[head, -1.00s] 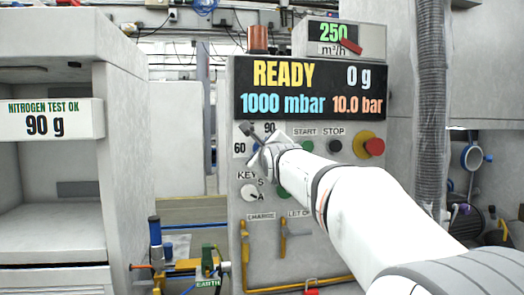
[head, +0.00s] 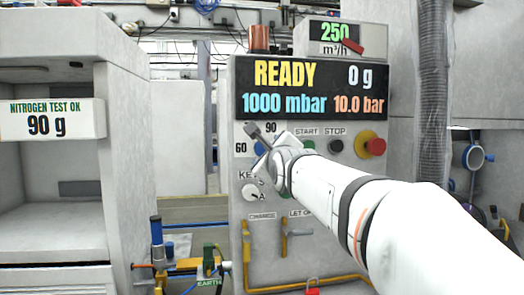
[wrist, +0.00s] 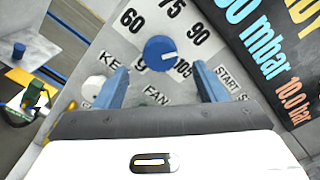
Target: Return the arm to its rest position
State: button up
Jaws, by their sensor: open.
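My gripper (head: 257,140) is in front of the left part of the charging station's control panel (head: 290,255) in the head view. In the wrist view my gripper (wrist: 160,88) shows two blue-grey fingers spread apart with nothing between them. The blue selector knob (wrist: 161,53) lies beyond the fingers, apart from them, with 60, 75, 90 and 105 marked around it. In the head view the blue knob (head: 259,148) is partly hidden by my gripper. My white arm reaches in from the lower right and covers part of the panel.
The display (head: 312,88) reads READY, 0 g, 1000 mbar and 10.0 bar. A grey hose (head: 432,90) hangs at the right. A grey cabinet (head: 130,150) stands at the left. Yellow pipes (head: 247,262) run below.

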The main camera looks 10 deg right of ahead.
jog(key=shift+s, duration=0.95)
